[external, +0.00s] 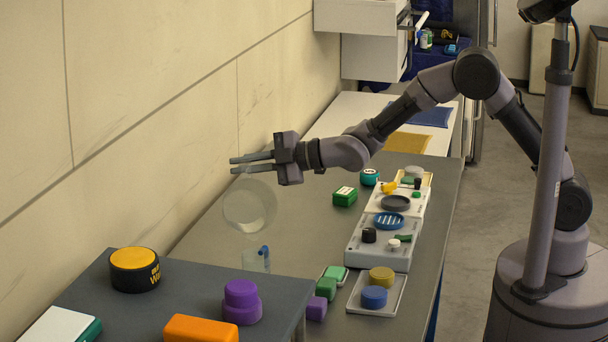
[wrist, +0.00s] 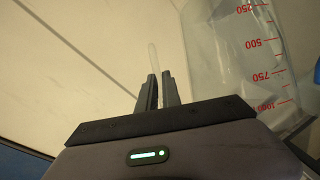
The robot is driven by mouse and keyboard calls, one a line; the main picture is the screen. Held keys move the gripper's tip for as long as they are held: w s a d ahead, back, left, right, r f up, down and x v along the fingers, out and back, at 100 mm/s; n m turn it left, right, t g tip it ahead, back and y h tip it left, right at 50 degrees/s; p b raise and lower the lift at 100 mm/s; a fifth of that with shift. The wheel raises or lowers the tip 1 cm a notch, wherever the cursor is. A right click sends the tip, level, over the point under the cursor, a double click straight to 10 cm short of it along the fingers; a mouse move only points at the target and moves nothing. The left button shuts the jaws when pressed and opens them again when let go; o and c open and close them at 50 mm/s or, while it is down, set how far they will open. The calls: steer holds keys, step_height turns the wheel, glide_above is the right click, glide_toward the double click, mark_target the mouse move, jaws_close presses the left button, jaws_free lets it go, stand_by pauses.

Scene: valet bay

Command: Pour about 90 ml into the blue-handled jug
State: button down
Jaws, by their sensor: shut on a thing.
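My gripper (external: 236,165) is up left over the bench, level and pointing left, its fingers close together. It is shut on a clear round vessel (external: 250,208), whose top meets the fingertips and whose body hangs below them. In the wrist view a thin pale strip (wrist: 153,55) shows beyond the fingertips (wrist: 158,76). A clear wall with red marks from 250 to 1000 (wrist: 235,70) fills the right side; I cannot tell which vessel it belongs to. The clear jug with a blue handle (external: 256,261) stands below the round vessel, apart from it. The fill levels are unclear.
A dark raised table (external: 90,300) in front holds a yellow-topped black drum (external: 135,269), purple piece (external: 241,302) and orange block (external: 200,328). Grey trays (external: 375,250) with small parts stand to the right. The wall (external: 150,120) runs close along the left.

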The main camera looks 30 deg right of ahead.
mark_target(246, 164)
steer(key=shift+s+a+r+n+t, duration=0.2)
steer(key=shift+s+r+n, duration=0.2)
steer(key=shift+s+r, duration=0.15)
steer(key=shift+s+a+r+n+t, duration=0.15)
steer(key=shift+s+r+n+t, duration=0.05)
steer(key=shift+s+r+n, duration=0.25)
stand_by(0.9)
steer(key=shift+s+a+r+n+t+b, duration=0.2)
steer(key=shift+s+r+n+b, duration=0.1)
steer(key=shift+s+b, duration=0.3)
steer(key=shift+s+a+r+n+t+b, duration=0.15)
steer(key=shift+s+r+n+b, duration=0.15)
steer(key=shift+s+b, duration=0.25)
stand_by(1.6)
steer(key=w+p, duration=0.1)
steer(key=p, duration=0.1)
steer(key=w+d+m+p, duration=0.1)
steer(key=p, duration=0.1)
steer(key=shift+w+r, duration=0.2)
steer(key=w+f, duration=0.1)
steer(key=w+f+m+g+b, duration=0.1)
steer(key=f, duration=0.1)
steer(key=shift+d, duration=0.2)
steer(key=shift+w+d+f+m+g, duration=0.15)
steer(key=shift+w+f+m+g, duration=0.15)
steer(key=shift+w+f+m, duration=0.25)
steer(key=shift+w+d+f+m+g, duration=0.15)
steer(key=shift+w+f+m+g, duration=0.15)
steer(key=shift+f+m, duration=0.3)
steer(key=shift+f, duration=0.1)
